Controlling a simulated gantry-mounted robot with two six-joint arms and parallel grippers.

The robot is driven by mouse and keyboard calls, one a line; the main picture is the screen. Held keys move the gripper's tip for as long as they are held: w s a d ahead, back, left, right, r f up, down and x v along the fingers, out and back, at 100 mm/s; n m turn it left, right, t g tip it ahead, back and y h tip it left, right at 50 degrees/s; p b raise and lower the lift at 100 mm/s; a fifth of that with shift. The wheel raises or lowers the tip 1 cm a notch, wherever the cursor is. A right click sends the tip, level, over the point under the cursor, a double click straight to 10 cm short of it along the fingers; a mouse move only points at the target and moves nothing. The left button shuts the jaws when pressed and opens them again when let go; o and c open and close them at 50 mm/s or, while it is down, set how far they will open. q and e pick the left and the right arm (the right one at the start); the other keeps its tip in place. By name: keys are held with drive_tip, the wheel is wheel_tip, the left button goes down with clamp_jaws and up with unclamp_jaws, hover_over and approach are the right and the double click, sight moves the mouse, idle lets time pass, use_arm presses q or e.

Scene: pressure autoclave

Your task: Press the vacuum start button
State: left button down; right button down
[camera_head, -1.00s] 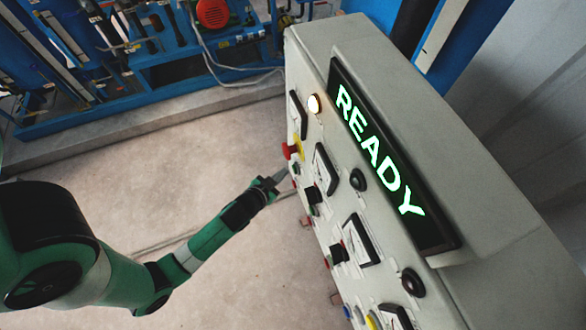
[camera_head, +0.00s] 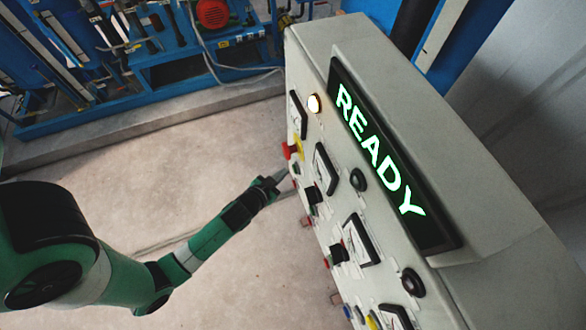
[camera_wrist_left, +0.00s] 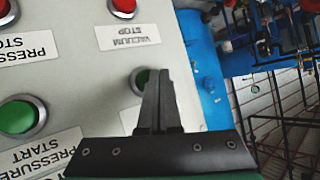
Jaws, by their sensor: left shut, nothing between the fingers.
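The grey control panel (camera_head: 330,185) has a column of buttons on its left face in the head view. My left gripper (camera_head: 282,175) is at that face, just below the red knob, with its fingers shut and empty. In the left wrist view the shut fingers (camera_wrist_left: 160,90) cover part of a green button (camera_wrist_left: 141,76), and I cannot tell whether they touch it. The label below this button is mostly hidden. A red button (camera_wrist_left: 123,6) with a label reading VACUUM STOP (camera_wrist_left: 128,34) is above it. My right gripper is not in view.
A green button (camera_wrist_left: 20,117) labelled PRESSURE START is to the left in the wrist view. The red knob (camera_head: 291,151) sticks out near the gripper in the head view. A lit READY display (camera_head: 380,150) is on the panel. Bare floor (camera_head: 130,190) is to the left.

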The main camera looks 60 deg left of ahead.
use_arm(q)
drive_tip(key=shift+w, duration=0.4)
